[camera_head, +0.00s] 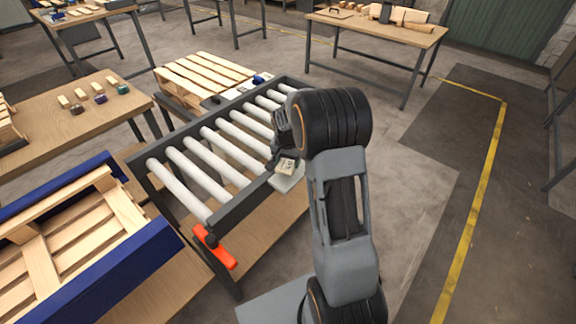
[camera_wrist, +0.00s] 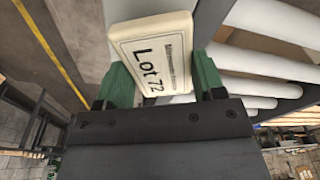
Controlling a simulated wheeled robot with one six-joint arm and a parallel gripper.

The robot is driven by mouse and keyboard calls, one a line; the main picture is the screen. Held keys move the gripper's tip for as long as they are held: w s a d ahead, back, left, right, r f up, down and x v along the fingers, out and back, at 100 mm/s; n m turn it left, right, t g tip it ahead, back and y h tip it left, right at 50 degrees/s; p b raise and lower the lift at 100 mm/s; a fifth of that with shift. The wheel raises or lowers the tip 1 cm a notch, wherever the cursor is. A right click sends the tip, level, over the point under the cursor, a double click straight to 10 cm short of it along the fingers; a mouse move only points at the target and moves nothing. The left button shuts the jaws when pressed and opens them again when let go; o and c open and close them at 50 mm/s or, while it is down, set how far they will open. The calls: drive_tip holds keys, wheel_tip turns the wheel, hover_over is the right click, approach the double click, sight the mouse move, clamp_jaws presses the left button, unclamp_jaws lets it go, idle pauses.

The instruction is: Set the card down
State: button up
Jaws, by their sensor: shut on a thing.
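The card (camera_wrist: 153,55) is a thick cream-coloured plate marked "Lot 72", with smaller print beside it. My gripper (camera_wrist: 162,82) is shut on it, with one green finger at each side of its lower end. In the head view the card (camera_head: 286,165) shows small at the near right side of the roller conveyor, below my gripper (camera_head: 280,152). A pale flat plate (camera_head: 288,182) lies just below the card there. I cannot tell whether the card touches it.
The roller conveyor (camera_head: 236,207) has a dark frame and white rollers. A red-orange part (camera_head: 218,250) sticks out at its near corner. Wooden pallets stand at its far end (camera_head: 207,77) and at the left (camera_head: 75,235). Open floor (camera_head: 420,195) lies to the right.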

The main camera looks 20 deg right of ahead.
sight(287, 162)
drive_tip(key=shift+f, duration=1.45)
drive_tip(key=shift+f, duration=0.2)
drive_tip(key=o, duration=0.9)
drive_tip(key=shift+r, duration=0.1)
